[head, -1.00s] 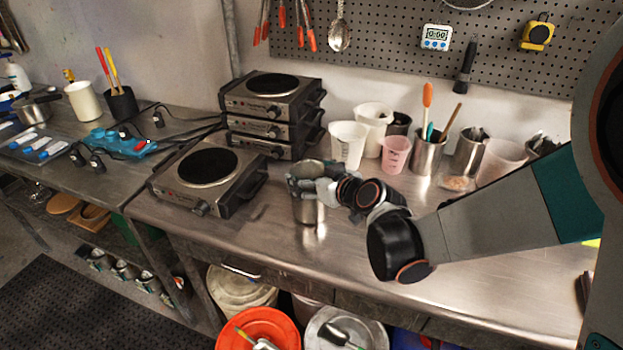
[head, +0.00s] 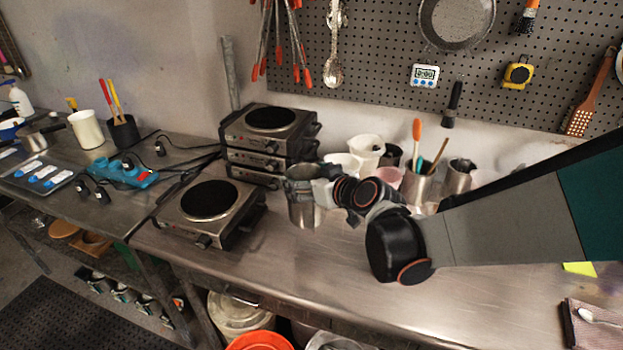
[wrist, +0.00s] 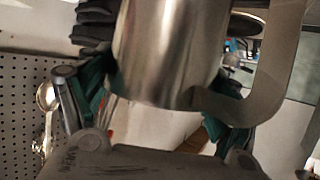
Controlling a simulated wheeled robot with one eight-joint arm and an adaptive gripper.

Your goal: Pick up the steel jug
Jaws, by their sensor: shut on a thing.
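The steel jug (head: 303,208) is upright in my gripper (head: 306,182) in the head view, near the middle of the steel bench. In the wrist view the jug (wrist: 170,50) fills the upper middle, with its broad handle (wrist: 272,70) to the right. My gripper (wrist: 160,105) has a finger on each side of the jug and is shut on it. The jug appears held a little above the bench top. Part of its upper right side is hidden by my gripper in the head view.
A single hot plate (head: 210,205) stands left of the jug, with a stack of hot plates (head: 270,140) behind. White and pink cups and a steel tool holder (head: 417,188) stand behind my arm.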

